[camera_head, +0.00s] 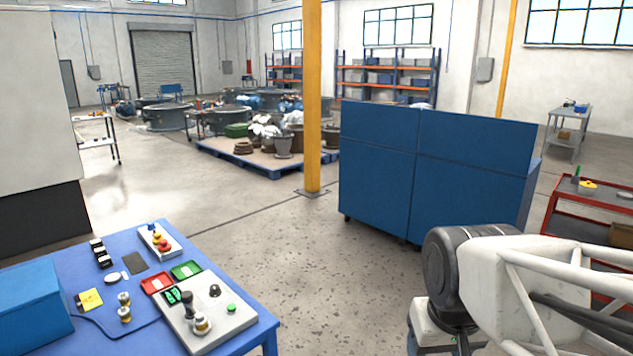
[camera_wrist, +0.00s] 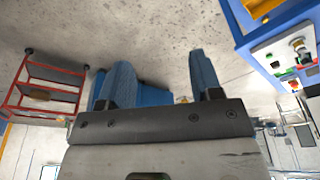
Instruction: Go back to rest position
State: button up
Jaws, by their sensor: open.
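My gripper (camera_wrist: 158,85) shows in the wrist view with its two blue fingers spread apart. It is open, with nothing between the fingers. In the head view my arm is at the lower right, beside the blue table (camera_head: 135,325), and the gripper itself is not in that picture. On the table is a grey panel (camera_head: 232,322) with a green button, a black knob and a brass-and-white valve piece. The wrist view is turned over, and the table corner with the panel (camera_wrist: 283,55) shows at its upper right, apart from the gripper.
Red and green trays (camera_head: 187,270), a button box (camera_head: 160,241) and a blue box (camera_head: 32,300) are on the table. A large blue cabinet (camera_head: 435,170) stands beyond my arm. A red cart (camera_head: 590,215) stands at the right. Open floor lies between table and cabinet.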

jog(key=s, duration=0.1)
jog(key=s+f, duration=0.1)
jog(key=s+d, duration=0.1)
jog(key=shift+s+f+m, duration=0.15)
jog(key=shift+s+m, duration=0.05)
jog(key=shift+m, duration=0.1)
jog(key=shift+o, duration=0.2)
jog(key=shift+w, duration=0.1)
dwell(0.9)
